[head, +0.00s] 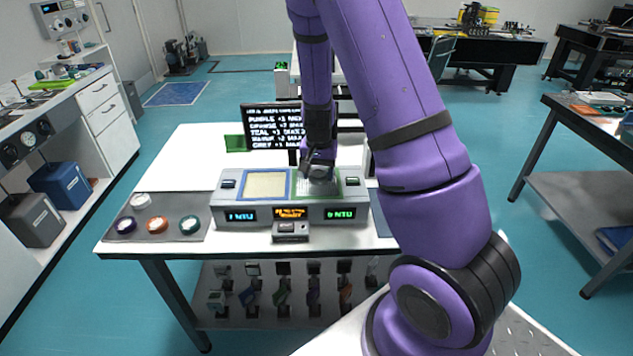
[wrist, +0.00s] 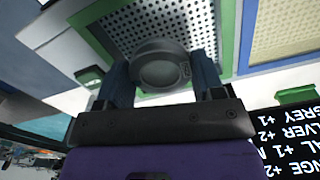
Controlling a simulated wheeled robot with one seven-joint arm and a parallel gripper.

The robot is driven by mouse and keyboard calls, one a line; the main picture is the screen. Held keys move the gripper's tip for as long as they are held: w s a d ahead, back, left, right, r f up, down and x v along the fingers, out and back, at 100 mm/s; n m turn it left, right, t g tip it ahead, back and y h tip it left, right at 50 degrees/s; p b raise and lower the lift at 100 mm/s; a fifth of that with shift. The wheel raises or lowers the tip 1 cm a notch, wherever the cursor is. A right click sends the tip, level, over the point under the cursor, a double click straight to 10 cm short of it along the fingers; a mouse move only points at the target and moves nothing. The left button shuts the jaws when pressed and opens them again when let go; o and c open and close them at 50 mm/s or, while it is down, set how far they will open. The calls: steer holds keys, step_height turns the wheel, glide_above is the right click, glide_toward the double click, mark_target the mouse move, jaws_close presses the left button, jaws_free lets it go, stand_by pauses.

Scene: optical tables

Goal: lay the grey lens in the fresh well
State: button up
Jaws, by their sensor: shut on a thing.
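My gripper (head: 318,172) is over the right, green-framed well of the grey two-well unit (head: 290,215). In the wrist view my gripper (wrist: 160,66) is shut on the grey lens (wrist: 159,74), a round dark-rimmed disc between the two fingers. Behind the lens is the perforated metal floor of the green-framed well (wrist: 130,22); whether the lens touches it I cannot tell. The left, blue-framed well (head: 265,185) has a plain cream floor in the head view. It also shows at the right of the wrist view (wrist: 285,28). My gripper hides the lens in the head view.
A grey tray (head: 178,232) at the table's left holds several lenses: white, orange, teal and dark purple. A black screen (head: 272,126) with a colour list stands behind the unit. Displays on the unit's front read NTU values. The white table (head: 190,160) is clear at the back left.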

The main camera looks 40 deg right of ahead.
mark_target(316, 189)
steer(key=shift+w+a+f, duration=0.1)
steer(key=shift+w+f, duration=0.05)
steer(key=shift+f, duration=0.75)
steer(key=shift+w+a+f, duration=0.1)
steer(key=shift+w+f, duration=0.05)
steer(key=shift+f, duration=0.75)
steer(key=shift+f, duration=0.1)
steer(key=o, duration=0.9)
steer(key=shift+o, duration=0.2)
